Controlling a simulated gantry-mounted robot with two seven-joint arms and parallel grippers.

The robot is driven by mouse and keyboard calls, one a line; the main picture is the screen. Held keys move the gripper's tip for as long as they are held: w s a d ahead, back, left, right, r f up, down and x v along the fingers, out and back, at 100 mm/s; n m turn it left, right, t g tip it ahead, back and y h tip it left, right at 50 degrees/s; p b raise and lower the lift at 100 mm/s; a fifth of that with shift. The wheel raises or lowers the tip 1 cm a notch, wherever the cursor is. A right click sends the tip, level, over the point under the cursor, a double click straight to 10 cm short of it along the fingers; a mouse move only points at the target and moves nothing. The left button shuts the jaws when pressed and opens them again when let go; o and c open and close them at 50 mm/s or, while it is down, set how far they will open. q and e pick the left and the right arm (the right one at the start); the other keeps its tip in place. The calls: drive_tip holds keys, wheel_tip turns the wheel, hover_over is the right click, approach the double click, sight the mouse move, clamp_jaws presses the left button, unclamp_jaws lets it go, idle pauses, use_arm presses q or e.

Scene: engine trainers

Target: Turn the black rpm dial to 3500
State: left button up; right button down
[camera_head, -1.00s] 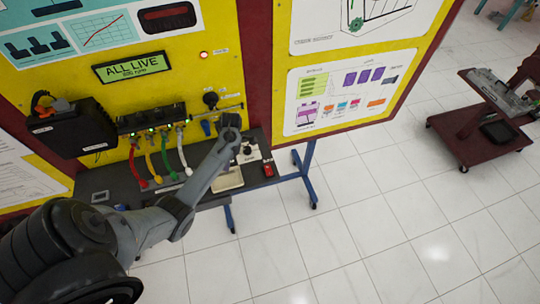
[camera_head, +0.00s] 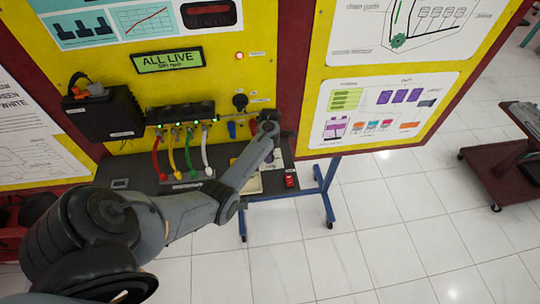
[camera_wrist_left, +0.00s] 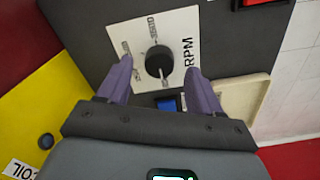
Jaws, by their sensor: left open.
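The black rpm dial (camera_wrist_left: 158,62) is a round knob on a white plate (camera_wrist_left: 178,24) marked RPM, in the upper middle of the left wrist view. My left gripper (camera_wrist_left: 160,70) is open, with one purple-grey finger on each side of the dial. A gap shows between each finger and the knob, and the knob is not gripped. The scale numbers are too blurred to read. In the head view my left gripper (camera_head: 268,124) is over the right end of the bench, and the arm largely hides the dial there. My right gripper is not in view.
A red switch (camera_head: 290,180) is to the right of the dial on the dark bench (camera_head: 135,185). A blue switch (camera_wrist_left: 167,104) and a cream tray (camera_wrist_left: 243,97) are close to the fingers. Coloured hoses (camera_head: 172,152) and a lit ALL LIVE display (camera_head: 167,60) are to the left.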

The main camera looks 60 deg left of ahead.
use_arm(q)
drive_tip(key=shift+f, duration=1.15)
drive_tip(key=c, duration=1.1)
drive_tip(key=shift+o, duration=0.2)
drive_tip(key=shift+r, duration=0.1)
